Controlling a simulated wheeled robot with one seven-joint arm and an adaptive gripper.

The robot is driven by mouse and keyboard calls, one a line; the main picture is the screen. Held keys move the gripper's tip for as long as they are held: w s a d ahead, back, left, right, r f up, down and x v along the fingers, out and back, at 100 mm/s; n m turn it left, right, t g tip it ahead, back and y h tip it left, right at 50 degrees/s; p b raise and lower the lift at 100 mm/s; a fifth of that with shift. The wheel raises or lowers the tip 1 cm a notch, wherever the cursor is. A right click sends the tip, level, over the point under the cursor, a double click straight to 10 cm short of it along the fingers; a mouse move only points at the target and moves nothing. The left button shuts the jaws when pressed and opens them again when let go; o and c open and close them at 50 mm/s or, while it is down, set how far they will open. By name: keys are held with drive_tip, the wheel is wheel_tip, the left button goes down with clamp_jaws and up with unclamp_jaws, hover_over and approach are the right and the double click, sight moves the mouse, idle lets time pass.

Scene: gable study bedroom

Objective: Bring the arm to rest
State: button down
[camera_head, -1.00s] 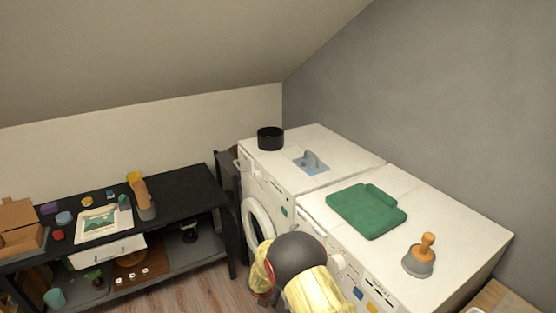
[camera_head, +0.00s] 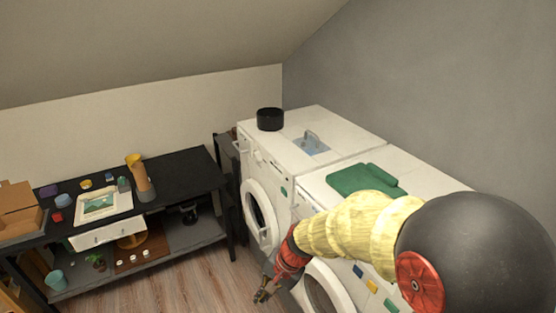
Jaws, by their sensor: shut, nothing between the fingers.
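My arm reaches in from the lower right, with a dark round joint, a yellow-covered link and a red wrist. My gripper (camera_head: 262,295) is at the wrist's end, pointing down and left in front of the washing machines, over the wood floor. It is small in the picture. It is shut with nothing in it and appears apart from the machines. The arm hides part of the front and top of the nearer machine.
Two white washing machines (camera_head: 262,168) stand along the grey wall. A black pot (camera_head: 270,119) and a folded green cloth (camera_head: 352,180) lie on top. A black table (camera_head: 185,170) with several small items stands at left. The wood floor (camera_head: 205,272) between is clear.

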drive_tip(key=s+d+r+n+t+h+b, duration=0.2)
drive_tip(key=s+d+r, duration=0.5)
drive_tip(key=d, duration=0.4)
drive_tip(key=s+d+r+n+t+h+b, duration=0.2)
drive_tip(key=s+d+r, duration=0.6)
drive_tip(key=d, duration=0.4)
drive_tip(key=shift+s+r+n+t+h+b, duration=0.15)
drive_tip(key=shift+s+n+t+h+b, duration=0.15)
drive_tip(key=shift+s+n+t+b, duration=0.45)
drive_tip(key=c, duration=2.6)
unclamp_jaws()
drive_tip(key=shift+s+d, duration=0.1)
drive_tip(key=shift+s, duration=0.05)
